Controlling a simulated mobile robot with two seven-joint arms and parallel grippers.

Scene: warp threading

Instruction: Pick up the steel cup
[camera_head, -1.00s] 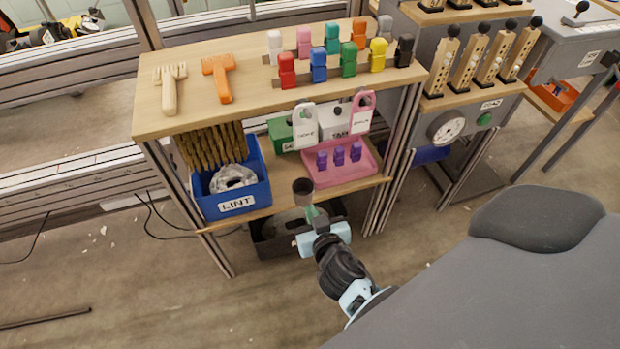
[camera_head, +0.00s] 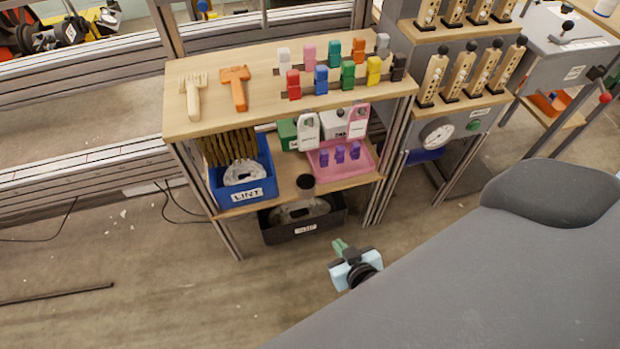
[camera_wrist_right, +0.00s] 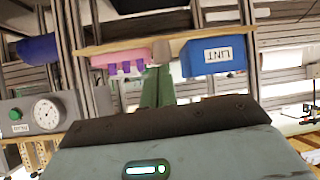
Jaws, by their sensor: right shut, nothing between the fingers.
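The steel cup (camera_head: 305,183) stands on the lower shelf near its front edge, between the blue LINT bin and the pink tray; its dark opening faces up. In the right wrist view, which is upside down, a small grey shape that appears to be the cup (camera_wrist_right: 161,50) shows just past the fingertips. My right gripper (camera_head: 340,246) is shut and empty, in front of the shelf and below the cup, clear of it. Its green fingers (camera_wrist_right: 158,88) lie together in the wrist view. My left gripper is not in view.
The blue LINT bin (camera_head: 269,188) and the pink tray (camera_head: 316,168) with purple pieces flank the cup. A dark bin (camera_head: 341,222) sits below the shelf. The wooden top board (camera_head: 215,126) overhangs the shelf.

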